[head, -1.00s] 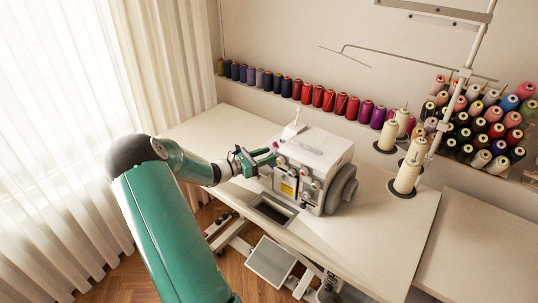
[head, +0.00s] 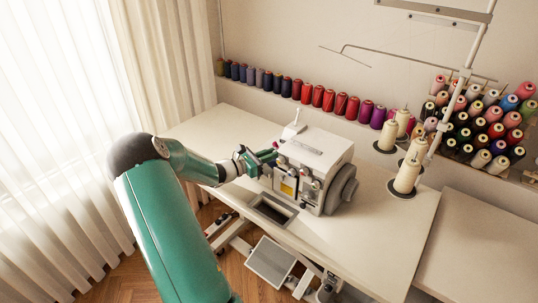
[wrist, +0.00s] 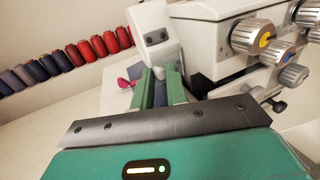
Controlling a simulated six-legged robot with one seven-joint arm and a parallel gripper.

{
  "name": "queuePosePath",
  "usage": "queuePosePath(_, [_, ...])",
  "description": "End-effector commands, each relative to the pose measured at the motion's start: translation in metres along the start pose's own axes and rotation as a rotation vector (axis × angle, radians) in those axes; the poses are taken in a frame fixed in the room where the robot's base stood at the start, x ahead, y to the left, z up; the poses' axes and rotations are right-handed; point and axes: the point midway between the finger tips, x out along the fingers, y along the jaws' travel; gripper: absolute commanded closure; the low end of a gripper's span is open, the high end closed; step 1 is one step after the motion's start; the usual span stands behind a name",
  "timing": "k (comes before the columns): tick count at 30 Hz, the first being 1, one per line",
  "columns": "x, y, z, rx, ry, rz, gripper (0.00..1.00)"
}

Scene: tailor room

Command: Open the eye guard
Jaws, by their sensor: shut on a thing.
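The white sewing machine (head: 315,152) stands on the table, and my gripper (head: 270,155) is at the left of its head. In the wrist view the two green fingers of my gripper (wrist: 161,88) are close together, beside the white machine head. A narrow blue-grey piece (wrist: 159,86) shows between them; it appears to be the eye guard, and the fingers are shut on it. Most of it is hidden by the fingers, so its angle cannot be told. A small magenta part (wrist: 124,83) shows just left of the fingers.
Dials (wrist: 255,36) protrude from the machine's front, right of my fingers in the wrist view. The white table (head: 385,235) has an opening (head: 271,209) in front of the machine. Cream thread cones (head: 407,175) stand at right; coloured spools (head: 330,99) line the wall.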

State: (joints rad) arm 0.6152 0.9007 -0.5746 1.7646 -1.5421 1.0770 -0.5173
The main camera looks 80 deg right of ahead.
Motion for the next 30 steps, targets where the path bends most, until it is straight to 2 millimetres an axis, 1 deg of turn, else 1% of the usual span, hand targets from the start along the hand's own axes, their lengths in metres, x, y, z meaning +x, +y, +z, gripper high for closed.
queuePosePath(7, [-0.005, -0.008, 0.0, -0.005, 0.001, 0.127, 1.0])
queuePosePath(21, [-0.008, -0.026, 0.0, -0.002, 0.002, 0.403, 1.0])
queuePosePath(30, [-0.008, -0.03, 0.0, 0.0, 0.001, 0.478, 1.0])
